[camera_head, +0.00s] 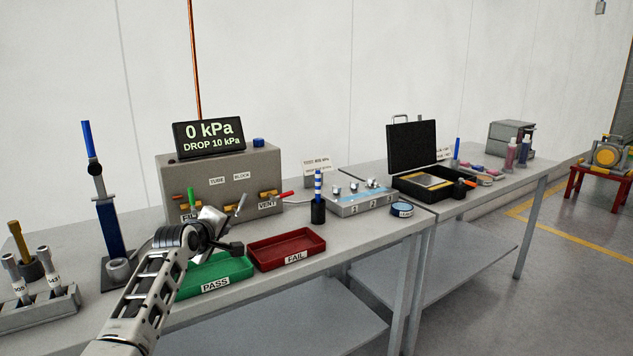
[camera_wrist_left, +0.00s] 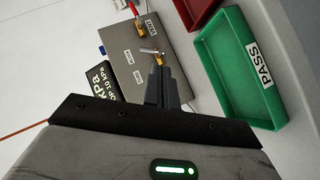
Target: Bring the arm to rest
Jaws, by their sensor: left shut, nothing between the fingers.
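My left arm (camera_head: 145,300) comes in from the lower left, over the front of the bench. My left gripper (camera_head: 234,247) is above the green PASS tray (camera_head: 215,272), in front of the grey test block (camera_head: 225,172). In the left wrist view the gripper's dark fingers (camera_wrist_left: 163,82) are together with nothing between them. They point toward the test block (camera_wrist_left: 150,60), where a small metal lever shows near the tips. I cannot tell whether the tips touch it. The arm hides part of the PASS tray and the block's lower front. My right gripper is not in view.
A red FAIL tray (camera_head: 287,249) lies right of the PASS tray. A blue stand (camera_head: 108,225) and a tube rack (camera_head: 40,300) stand at left. A striped pen in a black cup (camera_head: 318,210), a numbered fixture (camera_head: 358,200) and an open black case (camera_head: 412,147) are further right.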

